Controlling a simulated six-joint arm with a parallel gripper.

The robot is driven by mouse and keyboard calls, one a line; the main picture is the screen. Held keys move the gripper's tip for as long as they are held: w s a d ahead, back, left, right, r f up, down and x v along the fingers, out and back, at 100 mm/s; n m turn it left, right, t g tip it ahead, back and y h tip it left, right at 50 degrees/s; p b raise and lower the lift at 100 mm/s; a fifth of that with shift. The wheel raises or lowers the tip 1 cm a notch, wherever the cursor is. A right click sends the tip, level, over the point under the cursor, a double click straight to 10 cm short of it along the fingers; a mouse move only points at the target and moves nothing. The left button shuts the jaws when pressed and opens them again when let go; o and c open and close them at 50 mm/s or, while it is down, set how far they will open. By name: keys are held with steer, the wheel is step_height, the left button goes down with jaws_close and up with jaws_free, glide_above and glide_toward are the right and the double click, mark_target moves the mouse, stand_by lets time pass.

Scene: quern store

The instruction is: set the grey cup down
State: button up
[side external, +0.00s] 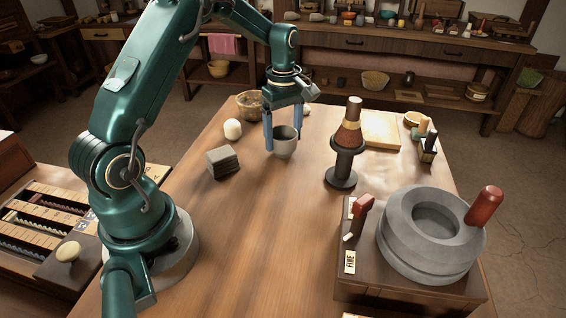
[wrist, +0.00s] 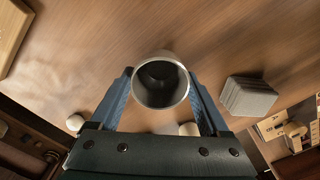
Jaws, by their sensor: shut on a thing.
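The grey cup (side external: 286,146) is upright at the far part of the wooden table (side external: 262,215). My gripper (side external: 282,136) points down with one blue finger on each side of the cup and is shut on it. In the wrist view the cup (wrist: 160,103) sits between the two fingers, its round mouth facing the camera and its inside dark and shadowed. I cannot tell whether the cup's base touches the table or hangs just above it.
A stack of grey slabs (side external: 223,162) and a white round object (side external: 233,129) stand left of the cup, with a bowl (side external: 249,104) behind. A dark stand with a brown cone (side external: 348,135) is to the right. The stone quern (side external: 430,245) is front right. The table's middle is clear.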

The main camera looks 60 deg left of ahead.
steer(key=shift+f, duration=0.15)
steer(key=o, duration=1.3)
steer(key=s+d+r+m+t, duration=0.1)
steer(key=d+r+m, duration=0.1)
steer(key=r, duration=0.6)
steer(key=s+d+r+m, duration=0.2)
steer(key=d+r, duration=0.1)
steer(key=r, duration=0.5)
steer(key=s+d+f+m+t, duration=0.1)
steer(key=s+d+m, duration=0.2)
steer(key=s+m, duration=0.1)
steer(key=s+d+m+t, duration=0.2)
steer(key=s+d+m, duration=0.1)
steer(key=s+m, duration=0.2)
steer(key=s+d+f+m+t, duration=0.1)
steer(key=s+d+m, duration=0.3)
steer(key=s+m, duration=0.1)
steer(key=shift+f+t, duration=0.3)
steer(key=shift+f, duration=0.05)
